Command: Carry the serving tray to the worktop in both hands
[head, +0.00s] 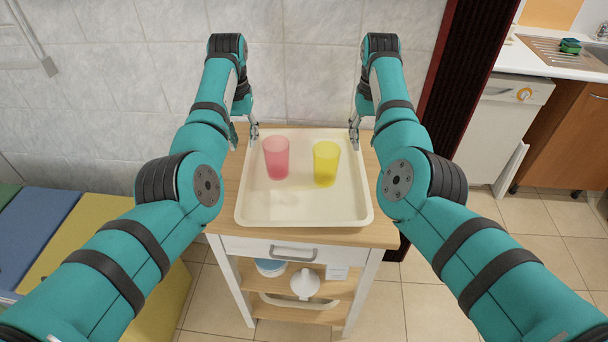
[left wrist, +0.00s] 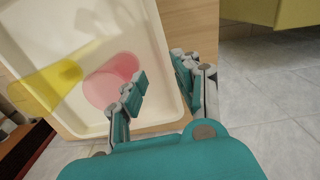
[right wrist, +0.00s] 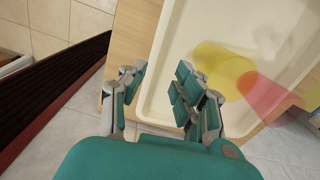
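The cream serving tray (head: 300,210) lies flat on a small wooden-topped cart. It carries a pink cup (head: 277,160) and a yellow cup (head: 325,164), both upright. My left gripper (head: 254,132) is at the tray's far left edge; in the left wrist view (left wrist: 160,82) its fingers are apart, on either side of the rim. My right gripper (head: 354,132) is at the far right edge; in the right wrist view (right wrist: 158,82) its fingers are also apart around the rim. Contact with the rim cannot be told. The worktop (head: 535,58) is at the upper right.
The cart (head: 230,243) has a drawer and shelves holding a white teapot (head: 304,283). A tiled wall stands behind it. A dark red-edged panel (head: 470,75) stands between cart and worktop. Coloured mats (head: 40,225) lie at left. Tiled floor is free at right.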

